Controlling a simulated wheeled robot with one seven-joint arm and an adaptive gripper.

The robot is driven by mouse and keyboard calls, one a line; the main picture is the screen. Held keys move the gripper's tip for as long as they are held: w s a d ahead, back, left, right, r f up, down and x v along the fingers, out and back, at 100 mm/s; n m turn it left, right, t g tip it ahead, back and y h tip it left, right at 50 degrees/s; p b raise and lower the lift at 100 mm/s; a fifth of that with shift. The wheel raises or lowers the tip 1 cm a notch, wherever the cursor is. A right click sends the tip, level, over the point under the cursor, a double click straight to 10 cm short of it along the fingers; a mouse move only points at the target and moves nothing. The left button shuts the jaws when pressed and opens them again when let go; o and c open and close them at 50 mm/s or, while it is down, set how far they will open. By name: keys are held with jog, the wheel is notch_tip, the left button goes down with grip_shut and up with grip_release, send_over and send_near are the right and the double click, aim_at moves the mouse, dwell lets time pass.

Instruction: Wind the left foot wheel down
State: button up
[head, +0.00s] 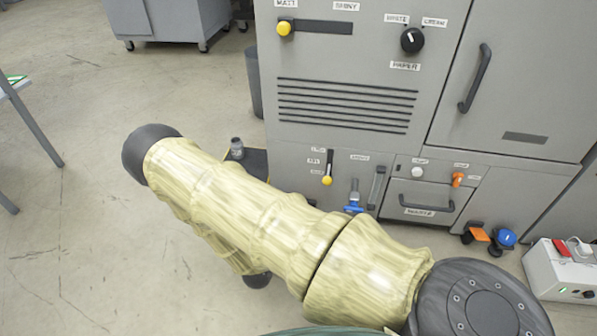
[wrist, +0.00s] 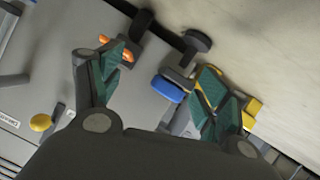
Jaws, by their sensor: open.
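In the wrist view my gripper (wrist: 165,82) is open, its two green-padded fingers wide apart. A blue rounded part (wrist: 166,90) shows in the gap between the fingers, near the machine's lower edge, with grey metal beside it. It may be the left foot wheel, but I cannot be sure. No contact with the fingers is visible. An orange part (wrist: 127,56) shows partly behind the left finger. In the head view my covered arm hides the machine's lower left corner, and my gripper does not show. At the right foot is another blue wheel (head: 506,238).
A grey upright stub on a dark plate (head: 237,148) stands at the machine's left. A blue-handled valve (head: 353,208) and a yellow-knobbed lever (head: 327,180) are on the lower front. A white box (head: 548,280) stands at right. Floor at left is mostly clear.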

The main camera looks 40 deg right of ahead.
jog(key=s+a+r+n+g+y+p, duration=0.1)
jog(key=s+a+y, duration=0.3)
jog(key=s, duration=0.5)
jog(key=s+a+r+n+g+y+p, duration=0.1)
jog(key=s+a+n+g+y, duration=0.2)
jog(key=s, duration=0.7)
jog(key=shift+s+a+n+g+y+p, duration=0.3)
jog(key=shift+a+n+y+p, duration=0.1)
jog(key=shift+a+n, duration=0.2)
jog(key=shift+s, duration=0.1)
